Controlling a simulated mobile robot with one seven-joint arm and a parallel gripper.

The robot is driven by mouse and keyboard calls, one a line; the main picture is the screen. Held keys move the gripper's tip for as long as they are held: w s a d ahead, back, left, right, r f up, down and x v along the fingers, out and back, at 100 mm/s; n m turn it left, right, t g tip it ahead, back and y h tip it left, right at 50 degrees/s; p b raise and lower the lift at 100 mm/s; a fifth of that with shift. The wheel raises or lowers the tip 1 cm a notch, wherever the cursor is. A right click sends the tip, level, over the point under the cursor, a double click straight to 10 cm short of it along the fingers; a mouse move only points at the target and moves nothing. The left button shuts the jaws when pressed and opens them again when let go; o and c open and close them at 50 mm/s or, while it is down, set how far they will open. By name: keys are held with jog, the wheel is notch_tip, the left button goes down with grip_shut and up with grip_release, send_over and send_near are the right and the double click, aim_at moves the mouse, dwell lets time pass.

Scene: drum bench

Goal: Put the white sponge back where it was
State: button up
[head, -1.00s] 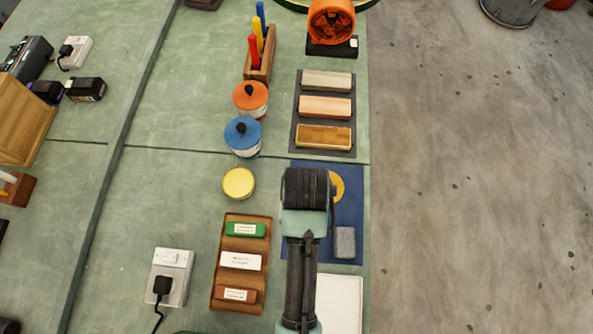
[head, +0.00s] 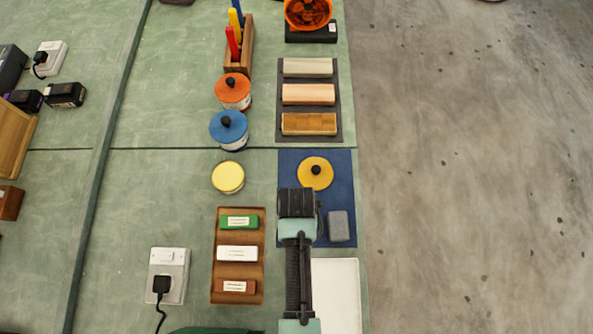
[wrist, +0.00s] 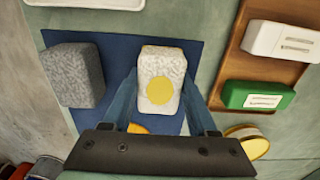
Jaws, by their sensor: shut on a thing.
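The white sponge (wrist: 161,80), with a round yellow spot on its face, is between the fingers of my gripper (wrist: 165,95) in the wrist view. My gripper (head: 297,203) is shut on it over the left part of the blue mat (head: 285,165). In the head view the gripper hides the sponge. I cannot tell whether the sponge touches the mat. A grey sponge (head: 338,226) lies on the mat just right of my gripper; it also shows in the wrist view (wrist: 73,75). A yellow lid with a black knob (head: 315,173) lies on the mat beyond the gripper.
A wooden tray (head: 214,255) with green, white and brown blocks lies left of my arm. A white tray (head: 340,295) is nearer. The bench edge is close right.

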jog(key=shift+f, duration=0.2)
jog(key=o, duration=1.3)
jog(key=shift+r, duration=0.15)
